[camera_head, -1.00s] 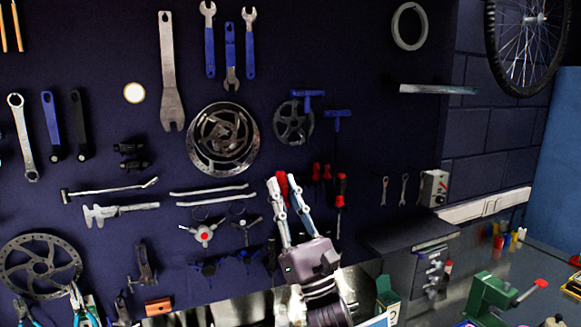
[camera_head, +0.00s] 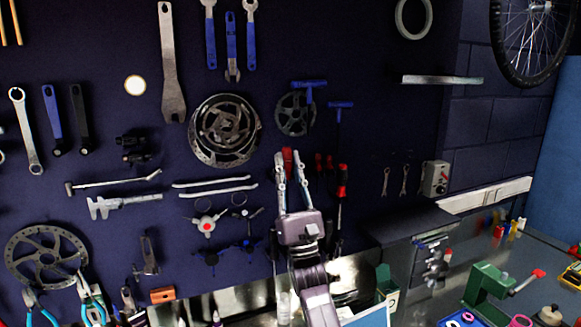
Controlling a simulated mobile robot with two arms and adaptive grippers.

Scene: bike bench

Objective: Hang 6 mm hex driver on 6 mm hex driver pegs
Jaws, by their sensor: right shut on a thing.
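My right gripper (camera_head: 289,158) is raised in front of the dark tool wall, right of the middle of the picture. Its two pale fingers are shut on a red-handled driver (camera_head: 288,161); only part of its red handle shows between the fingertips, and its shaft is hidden. I cannot read a size on it. Several red-handled drivers hang just to the right, the clearest being a red and black one (camera_head: 342,178) with a metal shaft. The pegs for the 6 mm hex driver cannot be made out. My left gripper is not in view.
Blue T-handle tools (camera_head: 341,105) and a chainring (camera_head: 295,114) hang above the gripper. Two tyre-lever-like bars (camera_head: 215,185) hang to its left.

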